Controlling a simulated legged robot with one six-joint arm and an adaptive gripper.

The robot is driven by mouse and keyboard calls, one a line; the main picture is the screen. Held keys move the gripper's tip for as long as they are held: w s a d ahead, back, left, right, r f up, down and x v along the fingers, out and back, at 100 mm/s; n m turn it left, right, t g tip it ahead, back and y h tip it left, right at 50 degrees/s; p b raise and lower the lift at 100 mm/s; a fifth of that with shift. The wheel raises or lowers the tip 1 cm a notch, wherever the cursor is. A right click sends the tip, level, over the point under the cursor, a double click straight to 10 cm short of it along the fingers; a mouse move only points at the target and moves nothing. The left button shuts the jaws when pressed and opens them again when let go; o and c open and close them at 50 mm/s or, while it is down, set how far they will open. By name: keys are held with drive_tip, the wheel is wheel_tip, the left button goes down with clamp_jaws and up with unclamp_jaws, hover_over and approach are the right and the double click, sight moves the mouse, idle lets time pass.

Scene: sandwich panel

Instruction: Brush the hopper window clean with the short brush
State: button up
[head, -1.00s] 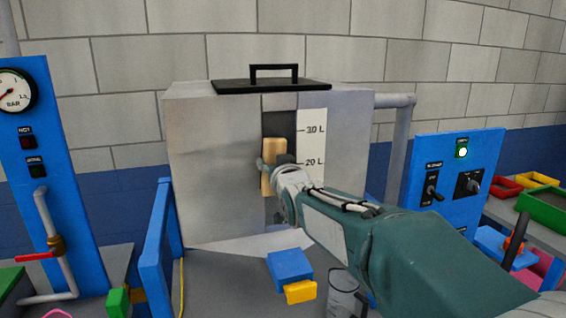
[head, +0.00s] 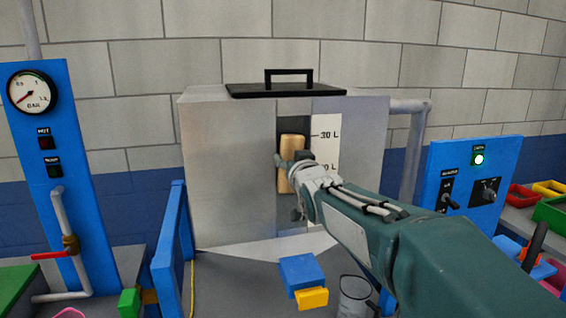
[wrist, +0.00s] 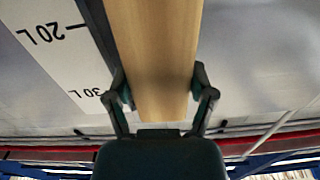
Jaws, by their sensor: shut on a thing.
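The short brush (head: 292,150) shows as a pale wooden block, held upright in front of the hopper window. My gripper (head: 293,160) is shut on it. In the wrist view the brush's wooden back (wrist: 152,60) runs between the two fingers of my gripper (wrist: 162,95). The hopper (head: 228,170) is a grey metal box. Its window (head: 293,108) is a dark vertical strip, beside a white scale (head: 326,125) marked 30 L. The brush and my arm cover much of the window. I cannot tell whether the bristles touch it.
A black lid (head: 285,90) with a handle lies on the hopper. A blue gauge panel (head: 40,150) is at left, a blue control panel (head: 468,185) at right.

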sight(310, 145)
drive_tip(key=shift+w+d+r, duration=0.25)
drive_tip(key=shift+d+r, duration=0.1)
drive_tip(key=shift+d, duration=0.55)
drive_tip(key=shift+w+d+r, duration=0.3)
drive_tip(key=shift+d, duration=0.55)
drive_tip(key=shift+w+d+r, duration=0.25)
drive_tip(key=shift+d+r, duration=0.1)
drive_tip(key=shift+d, duration=0.55)
drive_tip(key=shift+s+a, duration=0.35)
drive_tip(key=shift+a, duration=0.9)
drive_tip(key=shift+s+a, duration=0.35)
drive_tip(key=shift+a, duration=0.9)
drive_tip(key=shift+s+a, duration=0.35)
drive_tip(key=shift+a, duration=0.9)
drive_tip(key=shift+s, duration=0.1)
drive_tip(key=shift+v, duration=2.95)
drive_tip(key=v, duration=0.3)
